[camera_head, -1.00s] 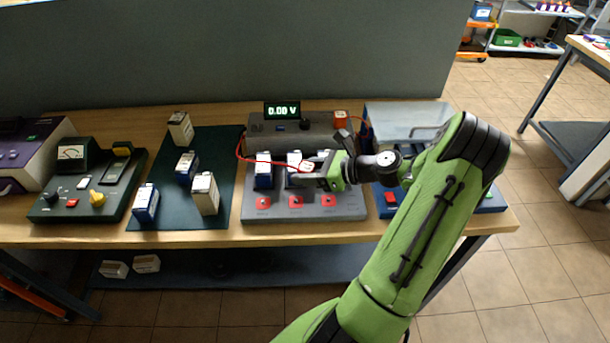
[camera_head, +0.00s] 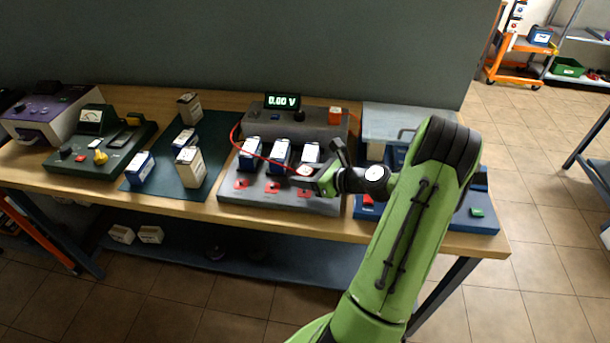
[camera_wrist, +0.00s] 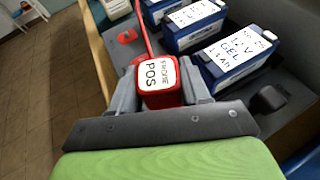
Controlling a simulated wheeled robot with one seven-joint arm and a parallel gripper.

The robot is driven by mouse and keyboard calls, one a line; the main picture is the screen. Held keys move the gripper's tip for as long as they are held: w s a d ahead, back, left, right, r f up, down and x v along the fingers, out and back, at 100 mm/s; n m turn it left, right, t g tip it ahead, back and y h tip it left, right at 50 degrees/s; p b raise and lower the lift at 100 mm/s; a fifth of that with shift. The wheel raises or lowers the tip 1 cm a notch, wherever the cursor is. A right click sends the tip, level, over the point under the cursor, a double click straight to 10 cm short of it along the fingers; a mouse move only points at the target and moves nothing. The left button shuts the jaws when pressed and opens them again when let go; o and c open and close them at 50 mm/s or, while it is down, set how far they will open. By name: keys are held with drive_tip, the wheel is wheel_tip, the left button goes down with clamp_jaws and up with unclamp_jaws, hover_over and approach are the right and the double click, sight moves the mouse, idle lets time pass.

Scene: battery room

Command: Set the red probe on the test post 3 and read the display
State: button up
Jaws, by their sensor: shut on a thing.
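My gripper (camera_head: 312,176) is shut on the red probe (camera_wrist: 160,84), whose white label reads "POS PROBE" in the wrist view. A red lead runs from it back to the grey tester (camera_head: 230,193). Three red test posts line the tester's front: left (camera_head: 240,184), middle (camera_head: 272,187) and right (camera_head: 303,193); their numbers are too small to read. The probe is above the tester, near the right post and in front of the right battery. The probe's tip is hidden and I cannot tell whether it touches anything. The display (camera_head: 283,101) reads 0.00 V.
Blue-and-white batteries, left (camera_head: 249,153), middle (camera_head: 279,154) and right (camera_head: 311,153), stand on the tester close behind the gripper. More batteries stand on a dark green mat (camera_head: 213,134) to the left. A green meter unit (camera_head: 75,161) stands farther left.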

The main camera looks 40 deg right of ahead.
wheel_tip(320, 180, down, 3)
drive_tip(key=shift+r+b, duration=0.1)
drive_tip(key=shift+b, duration=0.95)
drive_tip(key=shift+r+p, duration=0.15)
drive_tip(key=shift+p, duration=0.85)
drive_tip(key=shift+f+b, duration=0.35)
drive_tip(key=shift+f, duration=0.35)
drive_tip(key=o, duration=0.9)
